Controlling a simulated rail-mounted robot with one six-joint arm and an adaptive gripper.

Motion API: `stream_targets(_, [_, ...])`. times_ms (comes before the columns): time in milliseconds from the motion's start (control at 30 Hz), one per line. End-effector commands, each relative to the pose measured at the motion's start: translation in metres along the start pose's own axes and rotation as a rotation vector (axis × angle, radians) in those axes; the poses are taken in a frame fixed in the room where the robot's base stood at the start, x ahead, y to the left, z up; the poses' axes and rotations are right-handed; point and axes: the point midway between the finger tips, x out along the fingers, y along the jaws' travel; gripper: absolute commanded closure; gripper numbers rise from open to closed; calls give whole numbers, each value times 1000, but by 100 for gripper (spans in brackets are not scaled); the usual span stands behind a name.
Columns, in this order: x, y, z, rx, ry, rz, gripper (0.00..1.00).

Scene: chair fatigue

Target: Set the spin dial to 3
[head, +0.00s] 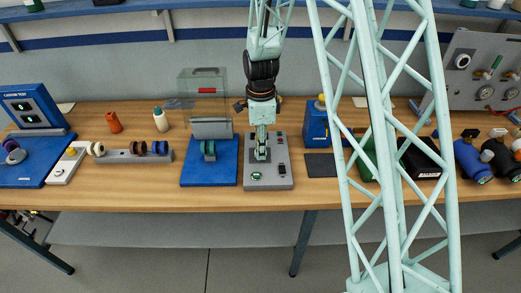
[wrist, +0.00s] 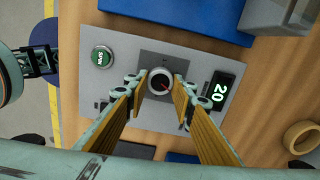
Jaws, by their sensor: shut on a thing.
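The spin dial (wrist: 160,82) is a round knob with a pale rim, a dark face and a red pointer mark, on a dark square plate of the grey control panel (wrist: 205,68). My gripper (wrist: 160,84) has one fingertip on each side of the dial and is shut on it. A green button marked SPIN (wrist: 102,57) and a dark display (wrist: 219,91) reading 20 flank the dial. In the head view my gripper (head: 262,154) reaches straight down over the grey panel (head: 268,185) and hides the dial. Scale numbers around the dial are not readable.
A blue base (head: 209,174) with a clear guard (head: 204,92) stands just left of the panel. A blue box (head: 316,125) and a dark flat pad (head: 322,165) lie to its right. Bare wooden bench (head: 150,195) shows along the front.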

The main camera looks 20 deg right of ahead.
Motion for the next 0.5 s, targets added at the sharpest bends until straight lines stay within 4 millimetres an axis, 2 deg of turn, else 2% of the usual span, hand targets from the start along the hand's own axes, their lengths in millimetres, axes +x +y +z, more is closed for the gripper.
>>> stream_targets(467, [-1,-1,0,20,0,-1,87])
stream_targets(500, [-1,-1,0,20,0,-1,76])
